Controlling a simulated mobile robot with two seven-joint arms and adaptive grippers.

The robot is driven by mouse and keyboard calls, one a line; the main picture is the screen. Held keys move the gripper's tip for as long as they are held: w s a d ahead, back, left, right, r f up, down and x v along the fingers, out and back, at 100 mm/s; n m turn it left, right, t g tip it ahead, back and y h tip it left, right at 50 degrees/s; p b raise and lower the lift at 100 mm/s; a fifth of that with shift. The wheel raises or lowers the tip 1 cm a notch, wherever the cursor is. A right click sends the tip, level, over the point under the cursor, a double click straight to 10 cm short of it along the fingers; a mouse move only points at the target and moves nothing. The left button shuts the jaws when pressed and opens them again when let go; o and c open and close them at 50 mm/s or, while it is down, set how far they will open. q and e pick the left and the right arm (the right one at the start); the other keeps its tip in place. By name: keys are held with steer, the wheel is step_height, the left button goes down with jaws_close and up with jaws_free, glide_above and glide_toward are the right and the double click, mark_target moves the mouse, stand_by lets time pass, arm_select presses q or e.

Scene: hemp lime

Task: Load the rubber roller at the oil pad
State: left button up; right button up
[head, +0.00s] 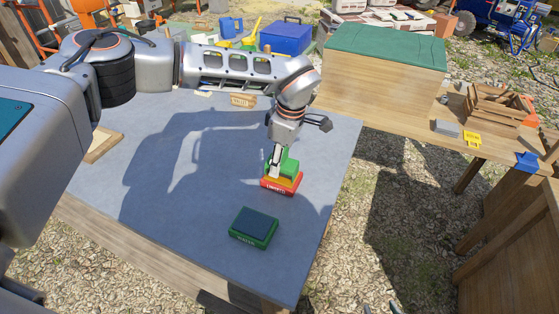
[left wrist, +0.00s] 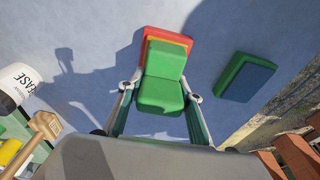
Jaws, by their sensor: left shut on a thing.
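My left gripper (head: 275,170) is shut on a stepped green block, seemingly the rubber roller (left wrist: 160,85), with a finger on each side of it. The block stands over a red pad (head: 279,188) with an orange-yellow upper layer and white lettering; whether they touch is unclear. A green pad with a dark top (head: 254,223) lies apart, nearer the table's front edge, and shows right of the block in the left wrist view (left wrist: 245,78). I cannot read which is the oil pad. Two dark tips of my right gripper (head: 380,309) show apart at the bottom edge.
The grey-blue table top (head: 180,170) is mostly clear. A small wooden item (head: 243,100) lies at its back. A wooden box with a green top (head: 385,75) stands behind right. A white grease container (left wrist: 18,84) shows left in the left wrist view.

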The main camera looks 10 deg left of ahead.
stand_by(0.3)
arm_select(q)
steer(key=shift+r+p, duration=1.65)
steer(key=shift+r, duration=0.5)
steer(key=shift+r+p, duration=1)
steer(key=shift+r, duration=0.35)
